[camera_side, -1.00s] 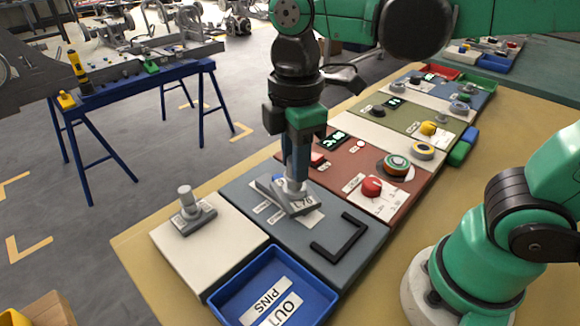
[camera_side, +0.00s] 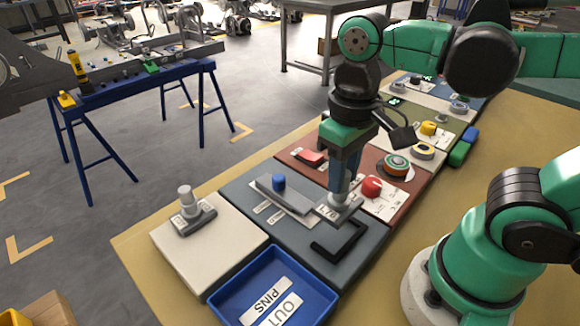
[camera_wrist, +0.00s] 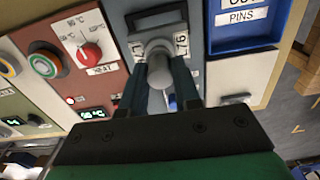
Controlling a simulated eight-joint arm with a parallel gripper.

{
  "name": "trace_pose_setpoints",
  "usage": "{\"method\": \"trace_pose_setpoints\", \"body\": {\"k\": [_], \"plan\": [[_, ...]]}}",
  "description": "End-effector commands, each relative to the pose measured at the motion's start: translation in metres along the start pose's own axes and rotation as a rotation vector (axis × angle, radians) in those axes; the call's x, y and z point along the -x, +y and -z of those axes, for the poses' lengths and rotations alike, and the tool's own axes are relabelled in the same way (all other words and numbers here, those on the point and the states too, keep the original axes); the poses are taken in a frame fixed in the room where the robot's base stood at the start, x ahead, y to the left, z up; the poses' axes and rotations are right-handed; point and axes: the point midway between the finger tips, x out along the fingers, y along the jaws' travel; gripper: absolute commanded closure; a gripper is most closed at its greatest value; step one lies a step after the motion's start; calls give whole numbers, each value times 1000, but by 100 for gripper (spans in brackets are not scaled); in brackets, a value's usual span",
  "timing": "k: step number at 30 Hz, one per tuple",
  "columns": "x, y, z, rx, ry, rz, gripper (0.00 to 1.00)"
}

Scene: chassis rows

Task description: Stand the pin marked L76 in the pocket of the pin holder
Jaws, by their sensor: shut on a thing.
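My gripper (camera_side: 340,194) is shut on a grey pin with a flat square foot (camera_side: 338,208). In the wrist view the pin's round grey knob (camera_wrist: 159,72) sits between the fingers, and a label on the foot seems to read L76 (camera_wrist: 181,45). The pin is upright, just behind a black open-sided bracket (camera_side: 353,240) on the blue-grey panel; I cannot tell if its foot touches the panel. A long grey bar (camera_side: 291,198) with a blue pin (camera_side: 278,183) standing on it lies to the left. Which of these is the pin holder is not clear.
A grey pin on a block (camera_side: 187,208) stands on the white panel at left. A blue tray (camera_side: 245,317) marked OUT PINS is in front. The red-brown panel's red knob (camera_side: 372,187) is close to my gripper's right.

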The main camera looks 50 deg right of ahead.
Motion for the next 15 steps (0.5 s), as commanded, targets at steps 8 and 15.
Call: {"method": "trace_pose_setpoints", "body": {"k": [8, 15], "plan": [[-25, 0, 0, 2, 0, 0, 100], [-44, 0, 0, 2, 0, 0, 100]]}}
